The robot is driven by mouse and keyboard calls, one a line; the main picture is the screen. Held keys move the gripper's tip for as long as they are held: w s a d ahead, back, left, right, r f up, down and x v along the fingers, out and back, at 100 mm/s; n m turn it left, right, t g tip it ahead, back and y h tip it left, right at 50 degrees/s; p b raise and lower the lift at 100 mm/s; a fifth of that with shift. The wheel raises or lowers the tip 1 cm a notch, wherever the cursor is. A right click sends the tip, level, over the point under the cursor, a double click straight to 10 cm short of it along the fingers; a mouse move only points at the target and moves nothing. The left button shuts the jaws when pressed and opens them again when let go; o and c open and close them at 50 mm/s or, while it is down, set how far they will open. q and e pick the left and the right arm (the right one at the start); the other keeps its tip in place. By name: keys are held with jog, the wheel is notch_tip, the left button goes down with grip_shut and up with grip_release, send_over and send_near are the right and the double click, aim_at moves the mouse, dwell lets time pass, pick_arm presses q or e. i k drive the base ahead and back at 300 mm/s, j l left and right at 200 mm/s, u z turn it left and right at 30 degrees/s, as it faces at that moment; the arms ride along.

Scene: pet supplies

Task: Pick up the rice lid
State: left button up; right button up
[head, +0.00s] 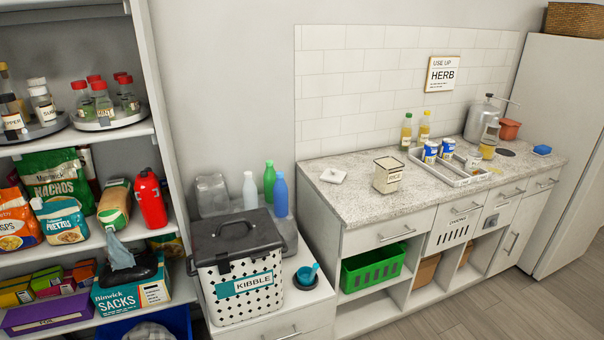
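The rice lid appears to be the small white square lid (333,175) lying flat on the left end of the speckled counter (375,209). A small raised knob seems to show at its middle. The open square cream container labelled RICE (387,174) stands upright to the right of the lid, apart from it. The container has no lid on top, and its contents are hard to make out. Neither of my grippers shows in the head view.
A kibble bin (237,264) stands on the lower white cabinet in front, with bottles (280,194) behind it. A tray (470,171) with cans sits right of the rice container. Packed shelves (78,145) stand at left. The counter around the lid is clear.

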aim_at(335, 176)
jog(key=i+l+u, duration=0.35)
jog(key=i+l, duration=0.15)
jog(key=l, duration=0.2)
jog(key=i+l+u, duration=0.15)
jog(key=l, duration=0.25)
jog(key=i+l+u, duration=0.15)
jog(key=i+l, duration=0.15)
jog(key=l, duration=0.15)
